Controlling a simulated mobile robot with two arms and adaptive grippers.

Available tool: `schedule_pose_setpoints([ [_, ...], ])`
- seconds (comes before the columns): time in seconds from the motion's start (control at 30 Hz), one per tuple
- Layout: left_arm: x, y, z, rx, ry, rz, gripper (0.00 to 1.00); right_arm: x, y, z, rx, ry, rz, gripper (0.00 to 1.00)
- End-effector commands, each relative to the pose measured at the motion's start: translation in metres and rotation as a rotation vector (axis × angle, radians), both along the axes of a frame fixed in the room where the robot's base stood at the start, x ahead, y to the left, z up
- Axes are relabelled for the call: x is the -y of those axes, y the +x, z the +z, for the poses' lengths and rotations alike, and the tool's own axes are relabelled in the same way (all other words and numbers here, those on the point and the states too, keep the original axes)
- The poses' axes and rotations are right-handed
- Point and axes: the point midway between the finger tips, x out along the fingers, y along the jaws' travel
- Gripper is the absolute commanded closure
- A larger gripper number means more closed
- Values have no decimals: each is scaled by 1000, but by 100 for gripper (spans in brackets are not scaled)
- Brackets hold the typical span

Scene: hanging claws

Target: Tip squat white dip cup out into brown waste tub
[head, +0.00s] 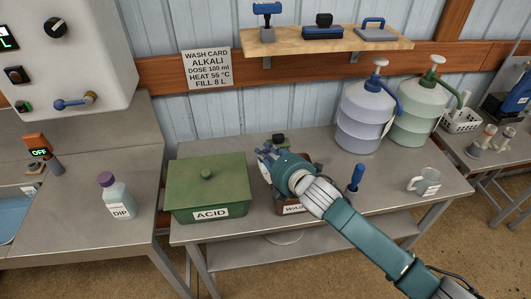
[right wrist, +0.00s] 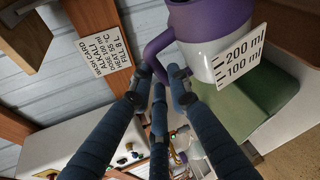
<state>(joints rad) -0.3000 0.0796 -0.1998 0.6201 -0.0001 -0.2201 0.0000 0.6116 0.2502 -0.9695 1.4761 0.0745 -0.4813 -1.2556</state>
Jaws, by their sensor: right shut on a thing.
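My right gripper (head: 268,157) is over the brown waste tub (head: 293,209), which is mostly hidden behind my arm. In the right wrist view the gripper (right wrist: 158,82) is shut on the purple handle of a white cup (right wrist: 206,60) with a purple rim and a 200 ml / 100 ml scale. In the head view the cup is mostly hidden by the gripper. My left gripper is not in view.
A green acid box (head: 208,187) stands just left of the tub. Two large pump jugs (head: 365,115) stand behind. A dip bottle (head: 117,196) is on the left bench.

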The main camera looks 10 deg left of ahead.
Motion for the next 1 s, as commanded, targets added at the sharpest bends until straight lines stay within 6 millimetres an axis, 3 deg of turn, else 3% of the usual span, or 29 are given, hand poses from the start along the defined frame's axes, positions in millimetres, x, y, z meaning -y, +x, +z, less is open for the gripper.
schedule_pose_setpoints([
  [1.0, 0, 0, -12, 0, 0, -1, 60, 15, 5, -2, -51, 165, 1, 100],
])
